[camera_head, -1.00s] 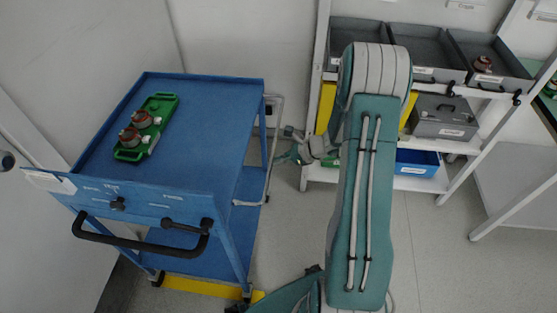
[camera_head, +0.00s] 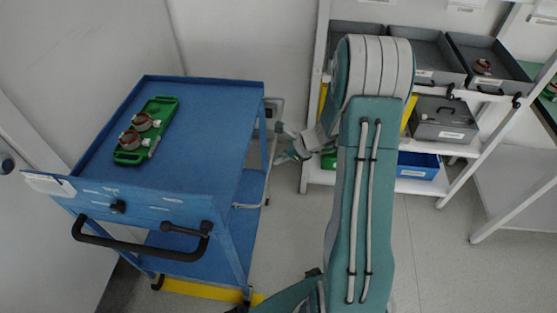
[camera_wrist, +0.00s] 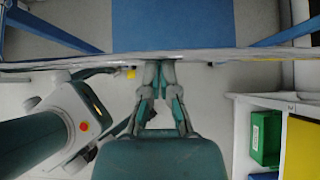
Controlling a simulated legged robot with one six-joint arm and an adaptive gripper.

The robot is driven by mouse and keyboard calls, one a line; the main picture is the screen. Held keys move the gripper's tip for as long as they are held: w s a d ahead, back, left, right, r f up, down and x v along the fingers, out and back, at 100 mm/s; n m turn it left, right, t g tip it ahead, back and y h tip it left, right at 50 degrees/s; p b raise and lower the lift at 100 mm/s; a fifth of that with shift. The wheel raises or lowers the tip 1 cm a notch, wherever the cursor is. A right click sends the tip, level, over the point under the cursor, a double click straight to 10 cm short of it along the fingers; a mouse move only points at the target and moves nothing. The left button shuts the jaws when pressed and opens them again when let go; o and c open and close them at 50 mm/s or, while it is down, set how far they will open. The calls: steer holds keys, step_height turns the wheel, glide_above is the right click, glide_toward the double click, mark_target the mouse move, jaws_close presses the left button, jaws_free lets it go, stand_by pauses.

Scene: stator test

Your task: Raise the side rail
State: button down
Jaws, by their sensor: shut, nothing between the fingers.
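The side rail (camera_head: 267,184) is a thin grey tube on the right side of the blue cart (camera_head: 225,105). It hangs low, beside the cart's legs and below the tabletop. In the wrist view a pale grey bar that looks like this rail (camera_wrist: 70,64) crosses the picture, with the blue cart surface (camera_wrist: 175,22) beyond it. My gripper (camera_head: 281,143) is at the cart's right side, close to the rail. In the wrist view my gripper (camera_wrist: 160,70) has its fingertips at the bar, with nothing held. Whether they touch it I cannot tell.
A green tray (camera_head: 146,130) with two reddish-brown round parts lies on the cart top. A black handle (camera_head: 140,243) is at the cart's front. A white shelf (camera_head: 310,130) with grey bins stands to the right. Open floor lies between cart and shelf.

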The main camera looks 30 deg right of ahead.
steer(key=w+a+r+g+h, duration=0.4)
steer(key=a+r+g+h, duration=0.3)
steer(key=h, duration=0.3)
steer(key=shift+w+r+h, duration=0.3)
steer(key=shift+w+r, duration=0.1)
steer(key=shift+r, duration=0.35)
steer(key=shift+a, duration=0.15)
stand_by(0.7)
step_height(320, 180, up, 9)
steer(key=shift+w+a+r, duration=0.15)
steer(key=shift+w+a, duration=0.25)
steer(key=shift+a, duration=0.05)
